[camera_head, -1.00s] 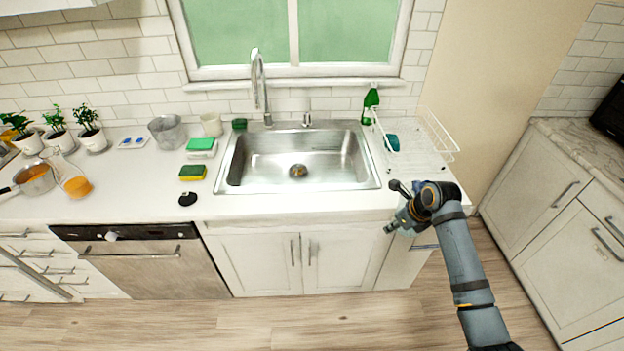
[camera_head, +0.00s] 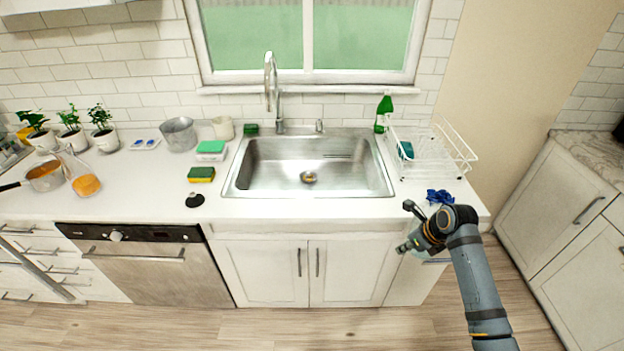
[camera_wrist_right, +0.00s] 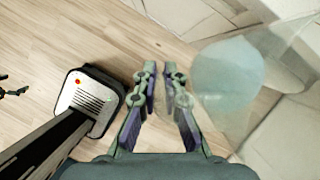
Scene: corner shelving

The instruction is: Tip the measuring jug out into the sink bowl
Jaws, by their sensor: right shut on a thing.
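The steel sink bowl (camera_head: 268,172) is set in the white counter below the window, empty apart from its drain. My right gripper (camera_head: 404,246) is in front of the counter's front edge, to the right of and nearer than the sink. In the right wrist view my right gripper (camera_wrist_right: 165,78) is shut on the clear measuring jug (camera_wrist_right: 228,72), whose see-through wall and pale blue contents show right of the fingers. In the head view the jug is mostly hidden by the gripper. My left gripper is not in view.
A white dish rack (camera_head: 432,162) and green bottle (camera_head: 384,112) stand right of the sink; a blue cloth (camera_head: 439,197) lies near the front edge. The faucet (camera_head: 270,85) rises behind the bowl. Sponges (camera_head: 201,174) and a black lid-like piece (camera_head: 195,200) lie left.

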